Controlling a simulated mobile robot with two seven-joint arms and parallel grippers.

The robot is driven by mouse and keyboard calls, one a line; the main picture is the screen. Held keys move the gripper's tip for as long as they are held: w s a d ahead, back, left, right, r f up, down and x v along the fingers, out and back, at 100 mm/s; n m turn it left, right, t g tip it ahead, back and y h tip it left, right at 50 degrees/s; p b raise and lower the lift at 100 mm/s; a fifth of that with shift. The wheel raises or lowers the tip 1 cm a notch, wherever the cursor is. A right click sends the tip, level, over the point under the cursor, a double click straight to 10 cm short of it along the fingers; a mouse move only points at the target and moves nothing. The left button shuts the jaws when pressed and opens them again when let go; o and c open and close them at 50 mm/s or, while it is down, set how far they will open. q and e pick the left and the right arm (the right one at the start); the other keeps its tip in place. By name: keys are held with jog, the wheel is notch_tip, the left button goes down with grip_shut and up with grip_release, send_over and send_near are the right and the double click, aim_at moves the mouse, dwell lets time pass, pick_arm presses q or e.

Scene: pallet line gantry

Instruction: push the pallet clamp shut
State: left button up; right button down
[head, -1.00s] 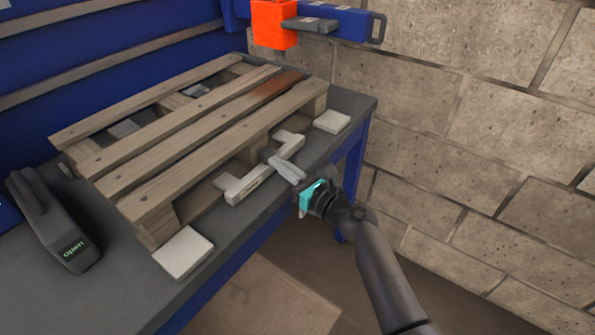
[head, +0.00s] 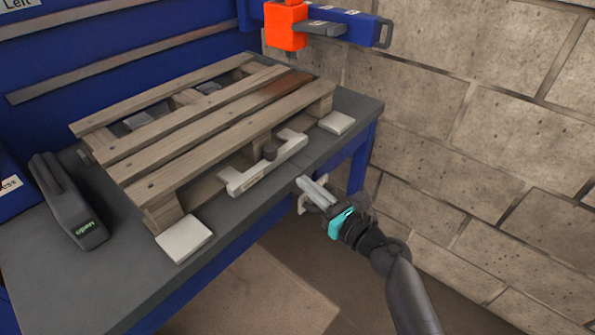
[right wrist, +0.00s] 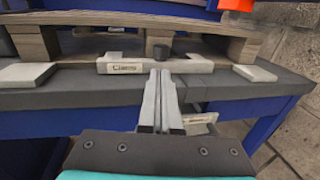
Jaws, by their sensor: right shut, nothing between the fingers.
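My right gripper (head: 303,182) is shut and empty, in front of the bench's front edge, apart from the bar. A dark device (head: 68,205) left of the pallet shows the green word "open". My left gripper is not in view.
Pale square pads (head: 185,239) and (head: 337,123) lie on the bench (head: 110,275) near the pallet's front corners. An orange block (head: 285,25) on a blue beam hangs above the back right. A block wall (head: 480,130) stands at right.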

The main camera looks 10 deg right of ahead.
jog(key=shift+v, duration=2.15)
jog(key=s+d+f+n+g+h, duration=0.1)
jog(key=s+f+n+g+h, duration=0.25)
jog(key=f, duration=0.65)
jog(key=s+d+f+n+g, duration=0.15)
jog(key=s+f+n, duration=0.4)
jog(key=f, duration=0.55)
jog(key=s+f+n+g+h, duration=0.25)
jog(key=f+n, duration=0.25)
jog(key=f, duration=0.5)
jog(key=s+d+f+n+g+h, duration=0.1)
jog(key=s+d+f+n+g, duration=0.1)
jog(key=s+f+n, duration=0.2)
jog(key=s+d+f+n+g+h, duration=0.1)
jog(key=s+d+f+n+g, duration=0.1)
jog(key=s+f+n, duration=0.3)
jog(key=s+d+f+n+g, duration=0.2)
jog(key=s+f+n, duration=0.2)
jog(key=s+n, duration=0.6)
jog(key=s, duration=0.4)
jog(key=shift+s+d+f+h, duration=0.15)
jog(key=shift+s+d+h, duration=0.1)
jog(key=shift+h, duration=0.15)
jog(key=shift+w, duration=0.15)
